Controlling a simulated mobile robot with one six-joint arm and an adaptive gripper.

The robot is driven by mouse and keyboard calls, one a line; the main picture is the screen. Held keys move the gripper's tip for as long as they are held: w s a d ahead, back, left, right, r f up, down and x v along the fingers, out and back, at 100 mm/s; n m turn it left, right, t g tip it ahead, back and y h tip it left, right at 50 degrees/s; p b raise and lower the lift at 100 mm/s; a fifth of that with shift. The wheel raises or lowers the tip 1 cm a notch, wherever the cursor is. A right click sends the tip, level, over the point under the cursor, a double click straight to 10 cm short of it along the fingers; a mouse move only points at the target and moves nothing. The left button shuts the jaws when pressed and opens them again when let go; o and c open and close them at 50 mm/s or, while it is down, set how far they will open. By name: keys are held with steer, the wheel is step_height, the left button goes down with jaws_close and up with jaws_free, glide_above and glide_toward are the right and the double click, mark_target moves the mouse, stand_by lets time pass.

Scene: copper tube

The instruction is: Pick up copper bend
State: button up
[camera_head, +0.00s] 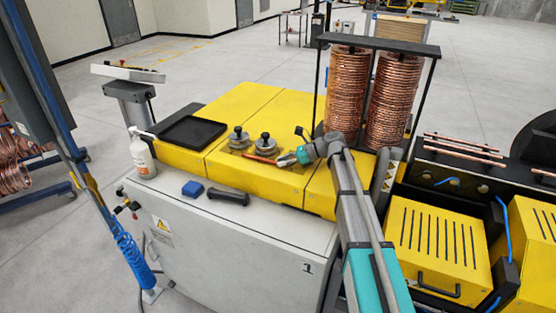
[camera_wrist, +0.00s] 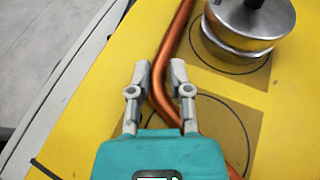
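The copper bend (camera_wrist: 158,88) is a thin orange-brown tube with a bend in it, lying by the round metal rollers on the yellow machine top. It also shows in the head view (camera_head: 257,159). My gripper (camera_wrist: 161,72) is over it in the wrist view, one finger on each side of the tube near its bend. The fingers are apart, with a small gap beside the tube; whether one touches it, I cannot tell. The gripper body hides part of the tube. In the head view my gripper (camera_head: 284,161) is at the tube's right end.
Two metal rollers (camera_head: 239,137) (camera_head: 265,142) stand close behind the bend. Tall copper coils (camera_head: 346,90) stand behind my arm.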

jaws_close()
steer(key=shift+r, duration=0.2)
step_height(320, 180, up, 3)
steer(key=p, duration=0.3)
steer(key=s+r+p, duration=0.9)
steer(key=s+p, duration=0.1)
steer(key=s, duration=0.4)
steer(key=shift+a+r, duration=0.2)
steer(key=shift+r, duration=0.1)
steer(key=shift+s, duration=0.1)
